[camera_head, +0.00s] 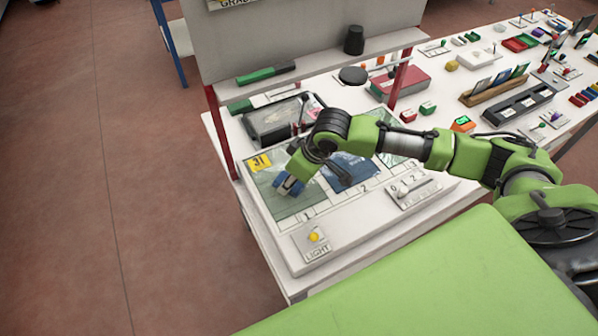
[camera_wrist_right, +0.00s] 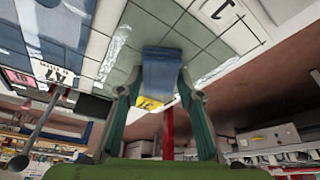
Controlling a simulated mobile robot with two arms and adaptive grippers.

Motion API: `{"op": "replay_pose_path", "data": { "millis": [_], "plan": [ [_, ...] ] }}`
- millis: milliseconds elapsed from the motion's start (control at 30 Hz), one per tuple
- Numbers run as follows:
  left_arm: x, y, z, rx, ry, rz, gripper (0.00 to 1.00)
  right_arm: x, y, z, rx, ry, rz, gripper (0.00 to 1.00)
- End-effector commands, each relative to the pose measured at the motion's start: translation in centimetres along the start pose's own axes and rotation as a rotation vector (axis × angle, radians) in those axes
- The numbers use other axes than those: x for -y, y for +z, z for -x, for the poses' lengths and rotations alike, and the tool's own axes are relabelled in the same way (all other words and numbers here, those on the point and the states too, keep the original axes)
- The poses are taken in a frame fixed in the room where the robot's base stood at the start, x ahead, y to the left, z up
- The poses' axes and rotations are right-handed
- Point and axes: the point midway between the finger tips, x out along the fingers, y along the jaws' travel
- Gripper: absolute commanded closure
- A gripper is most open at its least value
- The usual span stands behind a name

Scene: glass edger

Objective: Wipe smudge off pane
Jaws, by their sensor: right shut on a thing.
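A greenish glass pane (camera_head: 287,208) lies in the left section of a white board (camera_head: 340,236), above the mark 1. My right gripper (camera_head: 291,184) reaches over this pane and is shut on a blue pad (camera_head: 287,187). In the right wrist view the pad (camera_wrist_right: 162,76) sits between the two fingers (camera_wrist_right: 161,88), against or very close to the pane's gridded surface; I cannot tell if it touches. Pale streaks (camera_wrist_right: 116,52) show on the glass there, but I cannot tell whether they are the smudge. My left gripper is not in view.
A blue sheet (camera_head: 352,172) lies in the section beside the pane. A yellow label (camera_head: 260,162) sits at the pane's far corner. A LIGHT button box (camera_head: 313,240) and a slider switch box (camera_head: 412,190) are on the board's near side. A red post (camera_head: 220,133) stands left.

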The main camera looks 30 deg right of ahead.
Motion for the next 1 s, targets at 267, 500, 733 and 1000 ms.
{"op": "replay_pose_path", "data": {
  "millis": [267,500,733,1000],
  "plan": [
    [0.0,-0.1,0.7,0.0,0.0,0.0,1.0,1.3,-0.3,-0.3,0.006,-0.005,0.0,0.83],
    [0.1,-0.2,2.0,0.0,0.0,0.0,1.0,3.1,-1.3,-0.4,0.006,-0.008,0.0,0.83],
    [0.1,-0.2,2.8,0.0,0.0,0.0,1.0,4.5,-2.2,-0.7,0.005,-0.004,0.0,0.83],
    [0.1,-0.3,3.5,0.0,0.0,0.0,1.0,4.4,-2.6,-1.1,0.004,-0.003,-0.002,0.83]
  ]
}}
